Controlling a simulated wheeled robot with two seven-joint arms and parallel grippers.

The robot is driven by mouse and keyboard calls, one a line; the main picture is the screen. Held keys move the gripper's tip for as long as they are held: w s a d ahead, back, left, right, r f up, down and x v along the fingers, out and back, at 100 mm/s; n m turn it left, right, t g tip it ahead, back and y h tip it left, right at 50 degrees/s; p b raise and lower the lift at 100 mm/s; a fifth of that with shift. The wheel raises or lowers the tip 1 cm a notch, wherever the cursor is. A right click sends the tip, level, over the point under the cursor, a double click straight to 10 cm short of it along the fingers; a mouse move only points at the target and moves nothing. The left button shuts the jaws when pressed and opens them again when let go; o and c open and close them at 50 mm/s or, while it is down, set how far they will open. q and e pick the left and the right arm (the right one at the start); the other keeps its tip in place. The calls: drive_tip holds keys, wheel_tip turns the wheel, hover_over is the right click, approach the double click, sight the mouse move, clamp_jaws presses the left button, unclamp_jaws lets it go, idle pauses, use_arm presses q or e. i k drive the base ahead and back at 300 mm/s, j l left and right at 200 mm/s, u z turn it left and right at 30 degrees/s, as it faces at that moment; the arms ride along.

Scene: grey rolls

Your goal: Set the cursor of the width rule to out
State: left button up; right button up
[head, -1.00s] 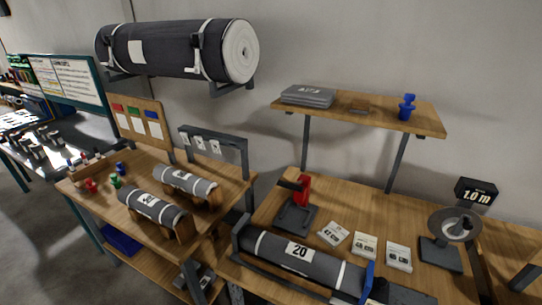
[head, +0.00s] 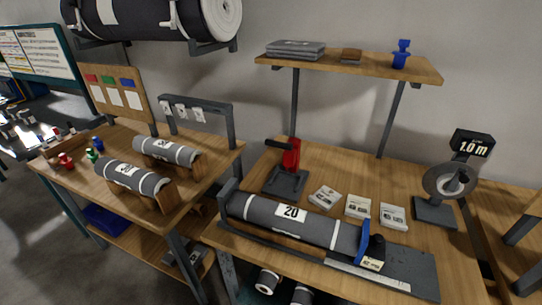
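The width rule (head: 372,274) is a dark bed with a pale scale strip along its front edge, on the right-hand bench. Its cursor (head: 363,241) is a blue upright plate with a black knob (head: 377,246) and a small pale tag at its right side. The cursor stands at the right end of a grey roll (head: 320,226) labelled 20. I cannot tell whether it touches the roll, and the tag is too small to read. Neither of my grippers is in view.
A shelf (head: 380,67) hangs above. The left bench holds two more grey rolls (head: 135,178).

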sight(371, 255)
drive_tip(key=z, duration=1.1)
